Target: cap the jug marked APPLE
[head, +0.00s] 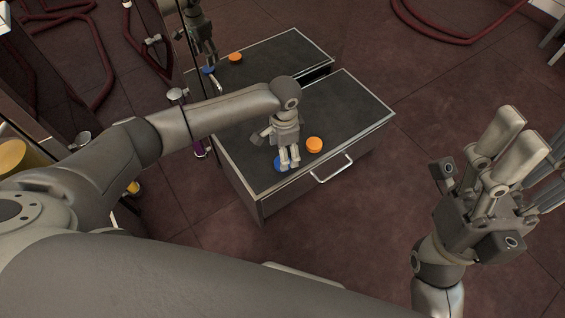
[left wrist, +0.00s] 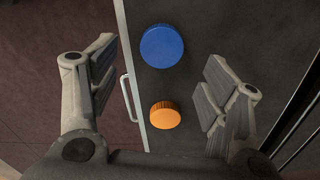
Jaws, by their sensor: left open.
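A blue cap (head: 281,163) and an orange cap (head: 314,145) lie on the dark top of a low drawer cabinet. My left gripper (head: 290,158) is open, pointing down over the blue cap, which it partly hides. In the left wrist view the blue cap (left wrist: 162,46) shows between the two fingers, with the orange cap (left wrist: 165,115) nearer the palm. Neither cap is gripped. My right gripper (head: 528,160) is raised at the right, open and empty. No jug marked APPLE can be made out.
The cabinet (head: 350,110) has a drawer handle (head: 331,168) on its front. A mirror-like panel behind it appears to reflect the cabinet, caps and gripper. A yellow round thing (head: 11,156) shows at the left edge. Red tubular frames stand behind. The floor between cabinet and right arm is clear.

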